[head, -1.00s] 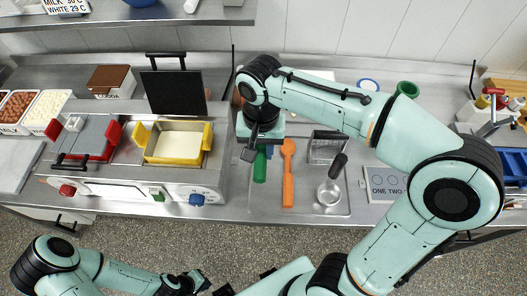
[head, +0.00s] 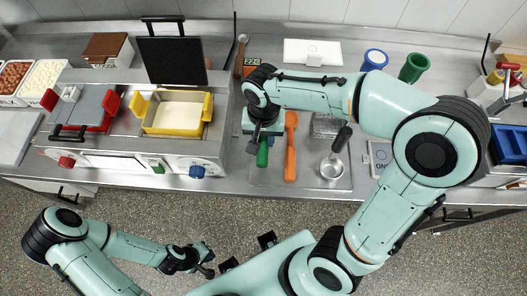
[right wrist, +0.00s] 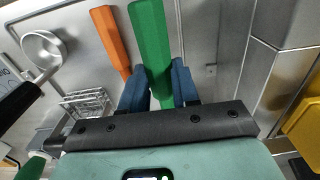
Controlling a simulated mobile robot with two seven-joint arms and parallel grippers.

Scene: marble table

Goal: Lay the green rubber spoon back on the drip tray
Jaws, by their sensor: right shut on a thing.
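The green rubber spoon (head: 263,153) shows only as its green end below my right gripper (head: 263,137) in the head view. In the right wrist view the spoon (right wrist: 150,40) runs up from between the blue fingers, which are shut on it. Its other end is hidden by the gripper. The metal drip tray (head: 310,182) lies below, and the spoon is over its left part. I cannot tell whether the spoon touches the tray. An orange spoon (head: 290,155) lies on the tray just right of it. My left gripper (head: 208,261) looks open and empty, in front of the counter.
A metal cup with a dark handle (head: 332,167) and a wire basket (head: 325,125) stand right of the orange spoon. The waffle maker with the yellow pan (head: 177,115) stands left. Blue (head: 374,60) and green (head: 414,68) cups stand behind my right arm.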

